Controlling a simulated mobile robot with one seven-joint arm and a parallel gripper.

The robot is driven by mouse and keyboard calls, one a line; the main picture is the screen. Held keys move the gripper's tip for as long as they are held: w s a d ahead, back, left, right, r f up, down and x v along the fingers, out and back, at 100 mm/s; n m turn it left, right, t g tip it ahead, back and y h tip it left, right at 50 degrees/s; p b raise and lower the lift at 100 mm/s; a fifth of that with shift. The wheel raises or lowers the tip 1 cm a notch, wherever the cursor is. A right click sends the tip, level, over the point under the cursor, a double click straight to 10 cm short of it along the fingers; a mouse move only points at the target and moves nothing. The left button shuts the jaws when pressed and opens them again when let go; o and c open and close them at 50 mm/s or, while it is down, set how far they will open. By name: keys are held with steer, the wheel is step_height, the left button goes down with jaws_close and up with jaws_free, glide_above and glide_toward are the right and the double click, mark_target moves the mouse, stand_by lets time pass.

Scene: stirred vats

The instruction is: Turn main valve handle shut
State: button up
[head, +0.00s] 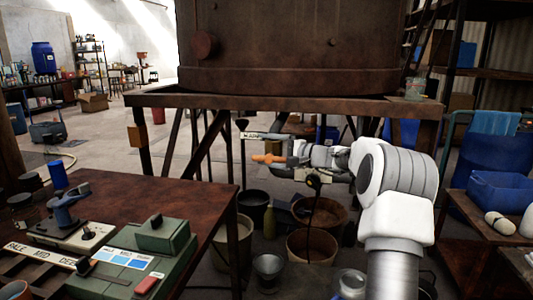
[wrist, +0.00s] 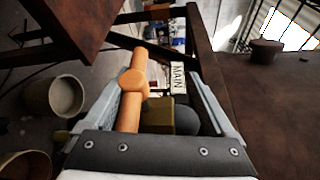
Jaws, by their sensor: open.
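The main valve handle is an orange bar with a round hub (wrist: 136,82); its orange end also shows in the head view (head: 267,158). A white plate reading MAIN (wrist: 178,77) is beside it. My gripper (wrist: 163,82) is open, its two grey fingers on either side of the handle area. The handle lies nearer the left finger in the wrist view; I cannot tell whether they touch. In the head view my gripper (head: 284,150) reaches left to the handle, under the vat. A brass-coloured block (wrist: 157,116) and a dark rounded part sit between the fingers.
The rusty vat (head: 290,45) stands on a steel frame (head: 165,99) above the valve. Buckets (head: 311,246) stand on the floor below. A workbench (head: 190,192) with a green control box (head: 128,263) is at left, and a blue crate (head: 497,190) is at right.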

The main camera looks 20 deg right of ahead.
steer(key=s+d+r+p, duration=0.3)
steer(key=s+d+r, duration=0.5)
steer(key=shift+s+r, duration=0.25)
steer(key=shift+s, duration=0.1)
steer(key=shift+o, duration=0.4)
